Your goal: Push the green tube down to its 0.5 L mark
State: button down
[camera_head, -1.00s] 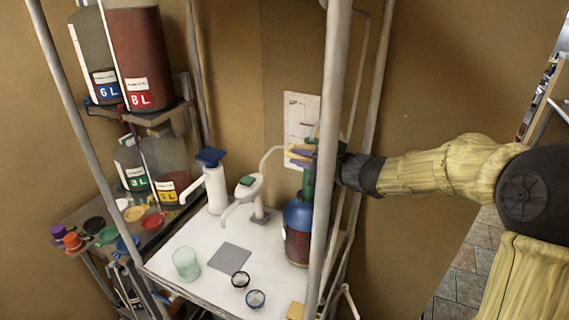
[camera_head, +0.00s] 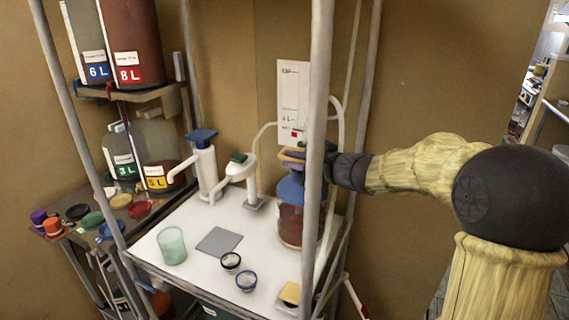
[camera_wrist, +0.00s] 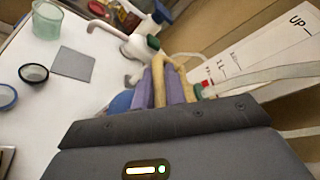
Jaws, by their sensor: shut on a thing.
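The blue-topped bottle (camera_head: 289,222) with dark red liquid stands at the right of the white table. My gripper (camera_head: 291,155), with tan and purple fingers, is just above its blue top (camera_head: 288,186), shut on the green tube. The tube is almost wholly hidden by the fingers and the rack post. In the wrist view my gripper (camera_wrist: 161,84) is over the blue top (camera_wrist: 121,103). A white scale card (camera_head: 293,98), marked "UP" and "1 L", is behind on the wall. A red mark is low on the scale; the 0.5 L line is not legible.
A grey rack post (camera_head: 317,130) crosses in front of my gripper. A pale hose (camera_head: 338,130) arcs behind it. White pump taps (camera_head: 241,175), a green glass (camera_head: 172,246), a grey mat (camera_head: 219,241) and two small rings stand left on the table.

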dwell(0.3)
jog(key=c, duration=1.5)
grip_release()
jog(key=shift+o, duration=0.2)
jog(key=b+v, duration=0.2)
jog(key=v, duration=1.5)
jog(key=shift+s+d, duration=0.2)
jog(key=shift+s, duration=0.05)
